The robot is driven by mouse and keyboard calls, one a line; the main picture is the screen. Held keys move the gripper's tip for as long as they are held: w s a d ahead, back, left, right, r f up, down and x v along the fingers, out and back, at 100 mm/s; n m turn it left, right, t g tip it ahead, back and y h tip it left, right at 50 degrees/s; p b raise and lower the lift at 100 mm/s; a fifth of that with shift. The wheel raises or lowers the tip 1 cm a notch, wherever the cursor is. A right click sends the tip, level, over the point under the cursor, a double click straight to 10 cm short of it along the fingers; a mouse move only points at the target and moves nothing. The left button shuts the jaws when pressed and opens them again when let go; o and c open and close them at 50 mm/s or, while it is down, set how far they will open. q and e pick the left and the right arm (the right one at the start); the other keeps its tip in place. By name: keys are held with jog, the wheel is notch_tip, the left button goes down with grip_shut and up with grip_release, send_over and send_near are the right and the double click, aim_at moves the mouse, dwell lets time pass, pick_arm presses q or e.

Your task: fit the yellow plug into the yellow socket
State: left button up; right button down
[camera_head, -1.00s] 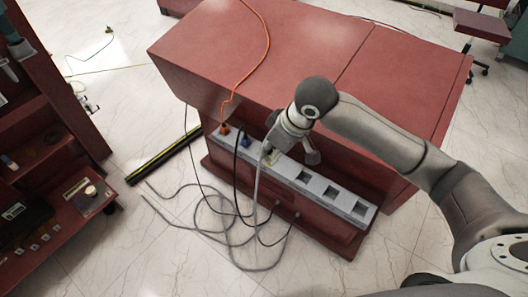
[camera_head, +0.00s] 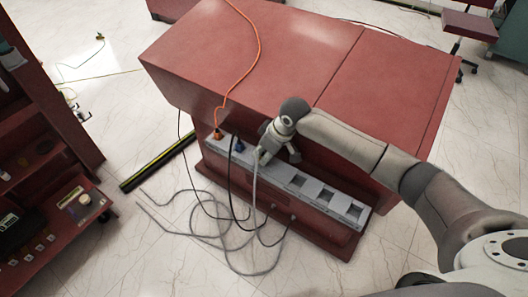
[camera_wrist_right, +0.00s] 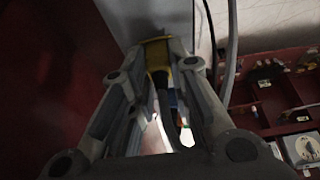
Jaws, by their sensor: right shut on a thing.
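The yellow plug (camera_wrist_right: 158,54) shows in the right wrist view between the fingers of my right gripper (camera_wrist_right: 160,62), which is shut on it. A dark cable runs from the plug back toward the wrist. In the head view my right gripper (camera_head: 262,157) is at the grey socket strip (camera_head: 281,172), just right of the blue plug (camera_head: 240,145). The gripper hides the plug and the strip beneath it there. The yellow socket is not clearly visible, and I cannot tell how deep the plug sits. My left gripper is not in view.
An orange plug (camera_head: 217,134) sits in the strip's left end. Open sockets (camera_head: 325,194) lie to the right. The red cabinet (camera_head: 290,60) rises behind the strip. Loose grey cables (camera_head: 205,232) lie on the floor. A red shelf unit (camera_head: 60,110) stands left.

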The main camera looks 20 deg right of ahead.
jog(key=shift+f, duration=0.15)
jog(key=c, duration=1.3)
grip_release()
jog(key=shift+c, duration=0.2)
jog(key=v, duration=1.2)
